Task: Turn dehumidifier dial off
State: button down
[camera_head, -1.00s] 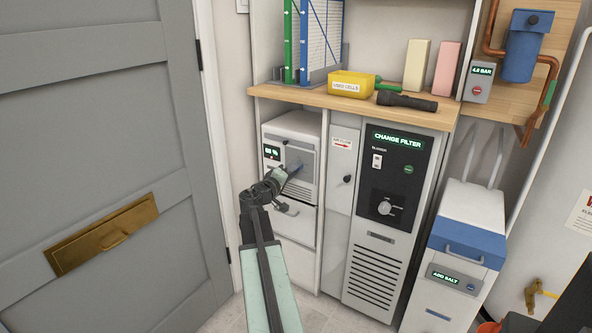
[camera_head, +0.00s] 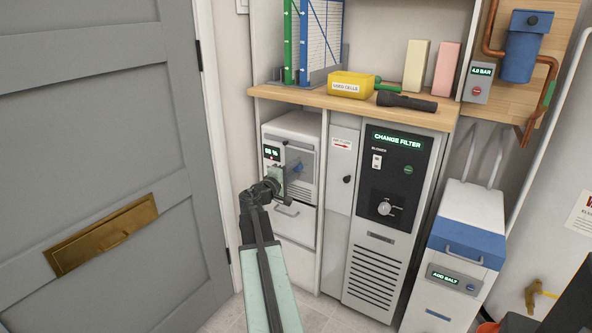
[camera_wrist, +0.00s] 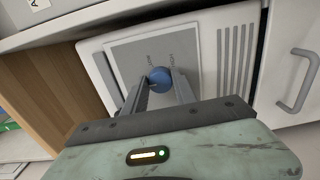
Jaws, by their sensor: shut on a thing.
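The dehumidifier (camera_head: 310,130) is a white unit in the lower left bay of the cabinet, with a grey front panel, a small lit display (camera_head: 271,153) and side vents. Its dial (camera_head: 298,168) is a blue round knob. My gripper (camera_head: 290,176) is at the front of the unit. In the wrist view my gripper (camera_wrist: 160,88) has one finger on each side of the dial, shut on it. The fingers partly hide the dial's sides and its setting.
A white drawer (camera_head: 292,222) is below the dehumidifier. A tall unit with a black panel (camera_head: 395,170) stands to the right. A wooden shelf (camera_head: 340,108) is above, holding a yellow bin (camera_head: 350,85) and a flashlight (camera_head: 407,102). A grey door (camera_head: 100,150) is on the left.

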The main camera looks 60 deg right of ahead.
jog(key=shift+w+a, duration=0.1)
jog(key=shift+w, duration=0.1)
jog(key=c, duration=1)
grip_release()
jog(key=shift+s, duration=0.1)
jog(key=a, duration=0.7)
jog(key=shift+a, duration=0.4)
